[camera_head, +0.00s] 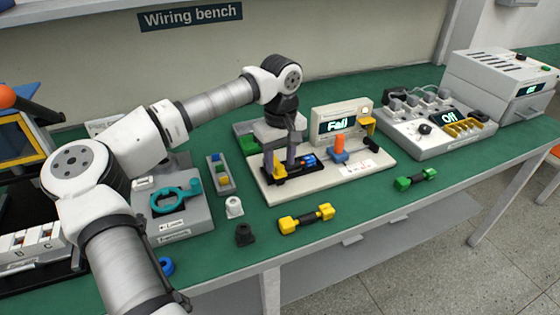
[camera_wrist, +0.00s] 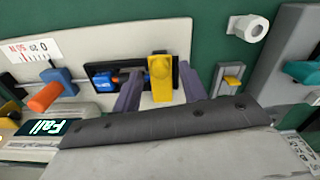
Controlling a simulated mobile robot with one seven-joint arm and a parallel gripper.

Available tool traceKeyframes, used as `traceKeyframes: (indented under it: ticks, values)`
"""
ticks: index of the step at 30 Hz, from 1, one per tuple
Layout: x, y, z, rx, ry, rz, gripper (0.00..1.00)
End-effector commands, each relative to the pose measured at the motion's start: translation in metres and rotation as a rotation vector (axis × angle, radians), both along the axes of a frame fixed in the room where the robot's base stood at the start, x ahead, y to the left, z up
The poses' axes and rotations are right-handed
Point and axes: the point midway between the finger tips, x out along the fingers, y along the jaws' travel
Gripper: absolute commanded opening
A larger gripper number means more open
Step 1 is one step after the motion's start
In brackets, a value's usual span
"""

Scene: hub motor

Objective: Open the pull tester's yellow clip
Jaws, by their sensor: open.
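The pull tester (camera_head: 350,178) is a pale base plate with a display (camera_head: 337,125) reading "Fail". In the wrist view its yellow clip (camera_wrist: 161,82) sits on a black block, with a blue connector (camera_wrist: 104,81) and a short dark piece to its left. My gripper (camera_wrist: 160,72) is open, with one finger on each side of the yellow clip; small gaps show, and contact is not clear. In the head view my gripper (camera_head: 279,167) points down over the black block and mostly hides the clip. I cannot tell whether the clip is latched.
An orange post on a blue slide (camera_head: 340,155) stands beside the block. A yellow-ended part (camera_head: 306,218), a green-ended part (camera_head: 415,179) and white and black caps lie in front. A small parts tray (camera_head: 222,180) and a grey fixture with a teal clamp (camera_head: 175,198) stand left.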

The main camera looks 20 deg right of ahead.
Motion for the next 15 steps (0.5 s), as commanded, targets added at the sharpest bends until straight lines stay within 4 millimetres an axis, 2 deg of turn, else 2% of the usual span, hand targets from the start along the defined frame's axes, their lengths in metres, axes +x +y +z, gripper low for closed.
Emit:
traceKeyframes:
  ticks: [6,14,15]
  values:
    - [0.000,0.000,-0.014,0.000,0.001,0.000,0.42]
    - [0.000,0.000,-0.015,0.000,0.000,0.000,0.42]
    - [0.000,0.000,-0.015,0.000,0.000,0.000,0.37]
